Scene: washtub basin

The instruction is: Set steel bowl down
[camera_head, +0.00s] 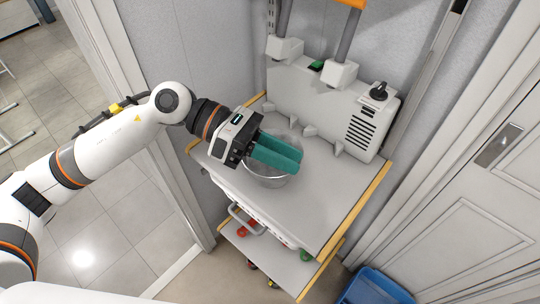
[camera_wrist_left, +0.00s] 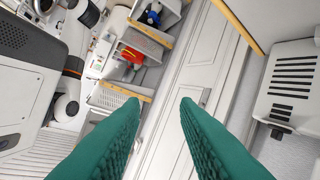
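The steel bowl (camera_head: 268,182) is in the head view on the white top of the cart (camera_head: 335,205), partly hidden under my left gripper. It looks upright and appears to rest on that top. My left gripper (camera_head: 296,160) reaches over the bowl from the left, its teal fingers pointing right across the bowl's opening. In the left wrist view the fingers (camera_wrist_left: 156,108) stand wide apart with nothing between them, and the bowl does not show. Whether a finger touches the rim is unclear. My right gripper is in no view.
A white machine with vents (camera_head: 330,105) stands along the back of the top, with a black knob (camera_head: 379,91). Yellow edging (camera_head: 355,215) borders the top. A lower shelf (camera_head: 275,262) holds small coloured items. A blue bin (camera_head: 375,288) is on the floor. The top's front right is clear.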

